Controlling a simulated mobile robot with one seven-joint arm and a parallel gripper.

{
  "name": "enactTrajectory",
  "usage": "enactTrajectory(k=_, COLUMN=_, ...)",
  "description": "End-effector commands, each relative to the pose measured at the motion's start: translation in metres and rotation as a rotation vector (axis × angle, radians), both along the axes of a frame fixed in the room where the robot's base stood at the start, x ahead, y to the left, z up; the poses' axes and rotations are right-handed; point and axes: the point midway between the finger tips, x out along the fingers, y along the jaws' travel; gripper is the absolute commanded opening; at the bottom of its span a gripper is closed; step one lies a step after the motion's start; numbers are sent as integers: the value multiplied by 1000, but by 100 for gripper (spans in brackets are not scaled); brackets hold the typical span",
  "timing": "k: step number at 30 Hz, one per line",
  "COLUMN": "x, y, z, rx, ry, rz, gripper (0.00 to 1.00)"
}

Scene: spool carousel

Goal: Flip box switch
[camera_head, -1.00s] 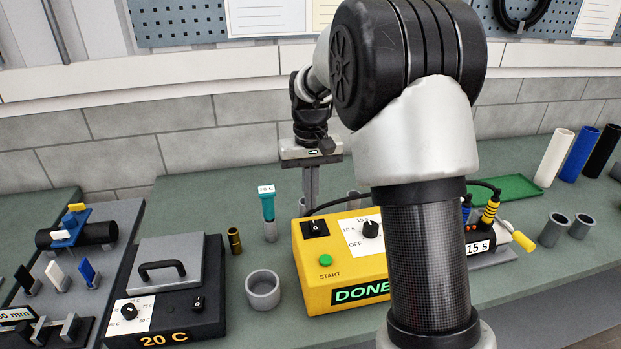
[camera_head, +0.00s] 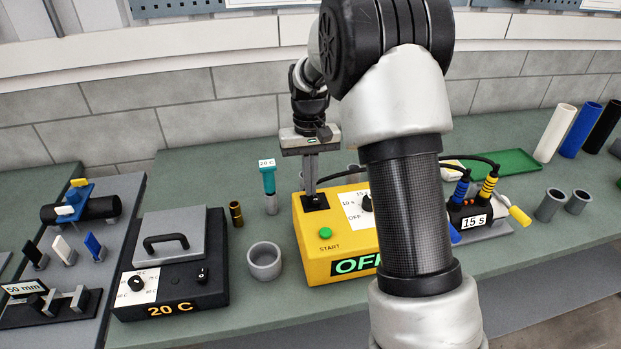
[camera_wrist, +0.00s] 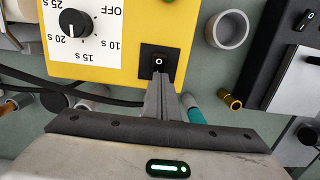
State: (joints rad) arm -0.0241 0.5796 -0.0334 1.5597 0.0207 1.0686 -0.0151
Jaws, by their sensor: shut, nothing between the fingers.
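The yellow box (camera_head: 312,262) stands on the green bench, with a green START button and a dial (camera_wrist: 73,22) on a white scale. Its black rocker switch (camera_wrist: 158,60) shows an O mark in the wrist view. In the head view the switch (camera_head: 314,204) is at the box's back left corner. My gripper (camera_head: 312,193) is shut and empty, pointing down with its fingertips at the switch. In the wrist view my gripper (camera_wrist: 160,80) overlaps the switch's near side; contact cannot be told.
A black heater (camera_head: 170,285) reading 20 C, with its own switch, stands left. Cables run behind the yellow box to a 15 s unit (camera_head: 474,217).

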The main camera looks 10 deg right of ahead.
Motion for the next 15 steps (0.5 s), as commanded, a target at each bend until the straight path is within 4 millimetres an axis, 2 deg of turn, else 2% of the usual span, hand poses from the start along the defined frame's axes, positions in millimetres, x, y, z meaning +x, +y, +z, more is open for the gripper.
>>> enactTrajectory(k=15, x=-15, y=0, z=3, rx=0, ry=3, rz=0, gripper=0)
